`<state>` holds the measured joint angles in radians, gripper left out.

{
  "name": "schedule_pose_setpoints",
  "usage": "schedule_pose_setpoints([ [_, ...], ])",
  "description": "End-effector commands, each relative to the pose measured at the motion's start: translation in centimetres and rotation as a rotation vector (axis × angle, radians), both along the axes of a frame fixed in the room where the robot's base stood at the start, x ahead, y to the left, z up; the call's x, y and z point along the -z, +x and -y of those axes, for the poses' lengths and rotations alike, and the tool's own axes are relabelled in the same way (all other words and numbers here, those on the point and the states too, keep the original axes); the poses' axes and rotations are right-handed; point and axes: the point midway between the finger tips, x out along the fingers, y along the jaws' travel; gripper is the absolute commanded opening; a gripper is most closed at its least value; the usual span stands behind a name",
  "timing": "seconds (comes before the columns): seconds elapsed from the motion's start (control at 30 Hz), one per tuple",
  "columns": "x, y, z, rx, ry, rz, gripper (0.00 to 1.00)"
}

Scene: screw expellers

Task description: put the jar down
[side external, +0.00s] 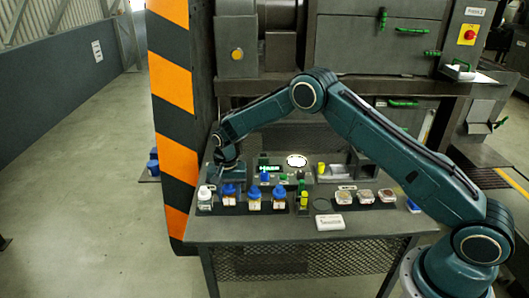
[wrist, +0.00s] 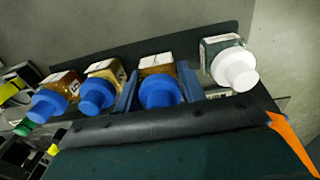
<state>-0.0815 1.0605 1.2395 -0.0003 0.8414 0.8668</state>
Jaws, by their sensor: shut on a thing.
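A blue-capped jar with amber contents and a white label (wrist: 158,66) is between the two blue fingers of my gripper (wrist: 158,84) in the wrist view. My gripper is shut on it. In the side view the held jar (side external: 229,200) is at the left part of the dark rack, level with its neighbours; I cannot tell whether its base touches the rack. My gripper (side external: 229,186) comes down on it from above. A white-capped jar (side external: 205,198) stands just left of it, and two more blue-capped jars (side external: 254,203) stand to its right.
The grey workbench (side external: 270,232) has a white labelled box (side external: 329,222) near its front edge. Several small square containers (side external: 366,197) sit at the right. An orange-and-black striped post (side external: 172,85) rises close to the left of my gripper.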

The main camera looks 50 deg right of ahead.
Motion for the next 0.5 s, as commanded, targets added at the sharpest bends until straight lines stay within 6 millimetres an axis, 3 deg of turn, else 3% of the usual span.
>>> schedule_pose_setpoints([
  [0.2, 1.7, 0.0, 0.0, 0.000, 0.000, 0.001, 0.07],
  [0.5, 1.7, 0.0, 0.0, 0.000, 0.000, 0.001, 0.07],
])
